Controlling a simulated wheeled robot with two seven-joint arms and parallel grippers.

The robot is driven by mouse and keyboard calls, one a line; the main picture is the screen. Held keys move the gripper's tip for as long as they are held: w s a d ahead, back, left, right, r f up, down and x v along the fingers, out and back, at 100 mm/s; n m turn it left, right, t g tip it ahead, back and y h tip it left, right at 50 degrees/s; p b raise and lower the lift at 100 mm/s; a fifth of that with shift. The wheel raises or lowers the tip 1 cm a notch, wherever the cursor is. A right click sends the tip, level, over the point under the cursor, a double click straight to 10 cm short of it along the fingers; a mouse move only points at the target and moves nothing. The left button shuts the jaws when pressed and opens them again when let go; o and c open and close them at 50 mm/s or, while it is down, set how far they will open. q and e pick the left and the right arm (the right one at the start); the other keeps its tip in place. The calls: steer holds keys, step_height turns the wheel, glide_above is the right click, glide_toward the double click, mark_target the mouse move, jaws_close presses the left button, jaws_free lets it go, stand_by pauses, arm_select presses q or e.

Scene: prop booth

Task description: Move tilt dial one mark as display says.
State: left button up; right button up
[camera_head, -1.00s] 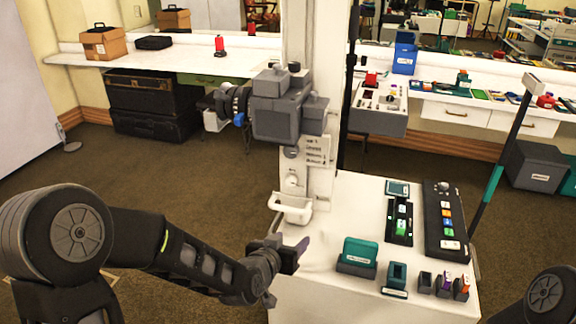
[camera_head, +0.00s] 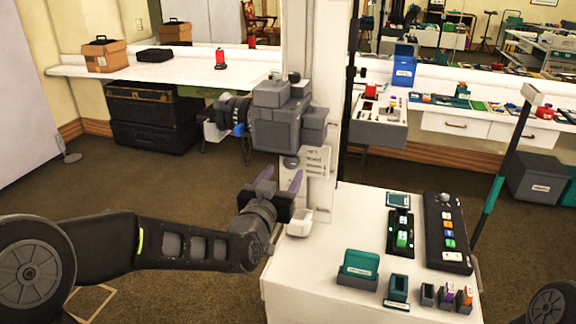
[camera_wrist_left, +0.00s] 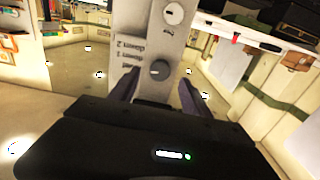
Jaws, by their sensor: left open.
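A dark grey round knob (camera_head: 291,162), which looks like the tilt dial, sits on the white post (camera_head: 322,195) below the grey camera (camera_head: 278,118). In the left wrist view the knob (camera_wrist_left: 159,70) appears between the open fingers (camera_wrist_left: 161,84), with no clear contact. A white round gauge with a dark pointer (camera_wrist_left: 173,13) is on the same post. The printed labels (camera_head: 317,162) are too small to read. My right gripper is out of view.
A white-topped stand (camera_head: 340,215) carries a dark button panel (camera_head: 446,228), a small screen (camera_head: 397,200) and teal boxes (camera_head: 359,261). A teal-and-black pole (camera_head: 492,190) leans at the right.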

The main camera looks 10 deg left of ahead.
mark_target(290, 164)
arm_select(q)
steer(key=w, duration=0.4)
steer(key=shift+w+d+p, duration=0.1)
steer(key=shift+w+p, duration=0.05)
steer(key=shift+p, duration=0.25)
steer(key=shift+c, duration=0.5)
jaws_close()
